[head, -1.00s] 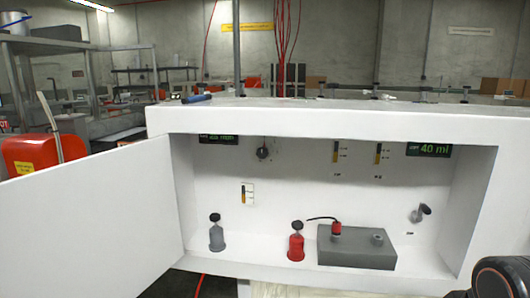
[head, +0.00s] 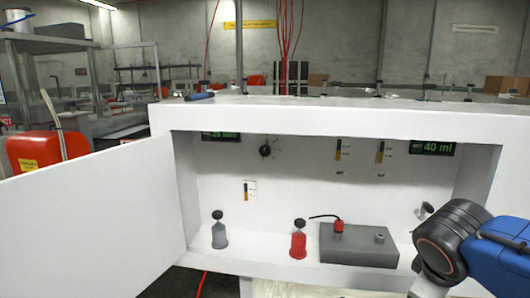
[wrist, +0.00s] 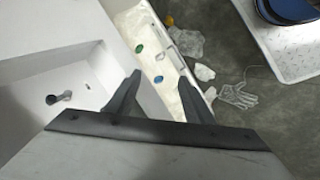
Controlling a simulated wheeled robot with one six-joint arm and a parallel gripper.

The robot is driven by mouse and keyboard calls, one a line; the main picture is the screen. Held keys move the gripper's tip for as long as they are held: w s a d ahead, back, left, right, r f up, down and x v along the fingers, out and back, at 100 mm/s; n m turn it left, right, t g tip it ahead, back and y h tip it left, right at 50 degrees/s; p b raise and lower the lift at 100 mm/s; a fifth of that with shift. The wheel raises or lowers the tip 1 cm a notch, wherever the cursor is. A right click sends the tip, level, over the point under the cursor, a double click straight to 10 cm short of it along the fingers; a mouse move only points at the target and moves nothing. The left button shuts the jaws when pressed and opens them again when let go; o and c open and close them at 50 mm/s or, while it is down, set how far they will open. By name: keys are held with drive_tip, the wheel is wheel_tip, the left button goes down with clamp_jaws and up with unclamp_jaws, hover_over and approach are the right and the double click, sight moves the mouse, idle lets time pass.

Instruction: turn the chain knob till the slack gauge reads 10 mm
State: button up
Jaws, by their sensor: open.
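A round black knob (head: 265,151) sits on the back wall of the white cabinet, right of the upper left display. That display (head: 221,137) has green figures, partly cut off by the cabinet's top edge; I cannot read it. I see no label that tells which knob is the chain knob. A small crank (head: 424,210) is on the right of the back wall; a dark-knobbed fitting (wrist: 60,97) shows in the wrist view. My gripper (wrist: 160,95) is open and empty, its two fingers spread above the cabinet's edge, apart from any knob.
The right display (head: 431,148) reads 40 ml. A grey bottle (head: 219,233), a red bottle (head: 298,243) and a grey block (head: 358,248) stand on the cabinet floor. The open door (head: 95,220) reaches out left. A glove (wrist: 238,96) lies on the floor.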

drive_tip(key=w+a+r+n+t+h, duration=0.2)
drive_tip(key=w+a+r+n, duration=0.25)
drive_tip(key=w+n, duration=0.3)
drive_tip(key=n+t+y, duration=0.4)
drive_tip(key=n+t, duration=0.7)
drive_tip(key=n, duration=0.6)
approach(264, 152)
drive_tip(key=w, duration=0.7)
drive_tip(key=w+d, duration=0.1)
drive_tip(key=w, duration=0.3)
drive_tip(key=shift+c, duration=0.3)
drive_tip(key=c, duration=1)
